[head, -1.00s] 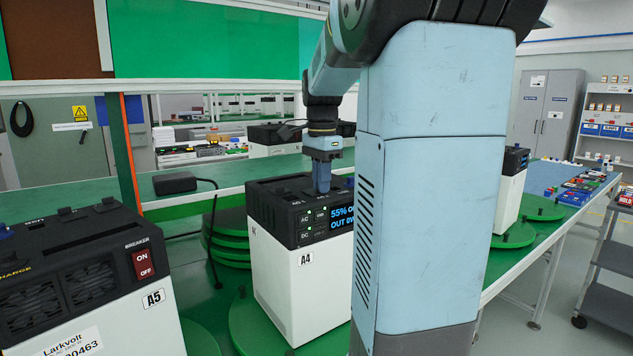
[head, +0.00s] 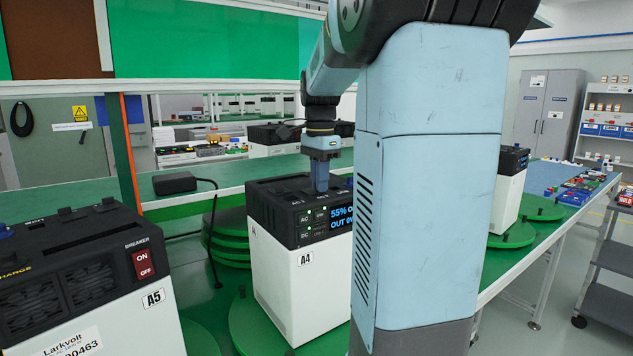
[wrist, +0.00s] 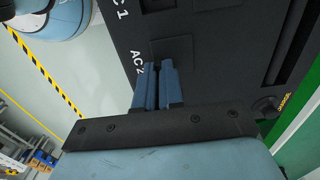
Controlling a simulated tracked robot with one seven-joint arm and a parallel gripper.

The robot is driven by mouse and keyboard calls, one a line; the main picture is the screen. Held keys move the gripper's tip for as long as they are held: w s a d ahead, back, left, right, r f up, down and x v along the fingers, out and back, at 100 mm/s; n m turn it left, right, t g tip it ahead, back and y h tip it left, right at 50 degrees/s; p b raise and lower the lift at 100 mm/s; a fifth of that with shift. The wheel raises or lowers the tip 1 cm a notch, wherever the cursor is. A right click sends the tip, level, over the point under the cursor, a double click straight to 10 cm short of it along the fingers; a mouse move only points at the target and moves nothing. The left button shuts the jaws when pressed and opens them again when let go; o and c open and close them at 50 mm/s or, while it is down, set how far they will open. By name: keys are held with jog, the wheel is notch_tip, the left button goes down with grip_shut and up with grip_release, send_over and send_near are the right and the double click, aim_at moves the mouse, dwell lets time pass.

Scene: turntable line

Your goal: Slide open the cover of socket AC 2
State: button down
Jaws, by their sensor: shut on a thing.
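The power unit A4 (head: 272,205), black on top with a white body, stands on a green turntable in the middle of the head view. Its black top fills much of the wrist view. The AC 2 label (wrist: 137,62) is printed there, with a dark rectangular socket cover (wrist: 172,47) beside it. My gripper (head: 320,188) points down onto this top. In the wrist view its blue fingers (wrist: 158,72) are close together beside the AC 2 label, shut on the cover's small tab, which they hide. How far the cover is open I cannot tell.
The AC 1 label (wrist: 120,10) and its cover lie just above in the wrist view. Unit A5 (head: 90,290) stands at the front left. A black box (head: 175,183) with a cable sits on the green bench behind. Another unit (head: 511,190) stands at the right.

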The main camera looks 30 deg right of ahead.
aim_at(308, 188)
jog(key=w, duration=0.5)
jog(key=shift+a+r, duration=0.1)
jog(key=shift+a, duration=0.05)
jog(key=c, duration=1.2)
grip_release()
jog(key=shift+w, duration=0.1)
jog(key=shift+c, duration=0.2)
notch_tip(308, 188, up, 14)
jog(key=shift+f, duration=0.25)
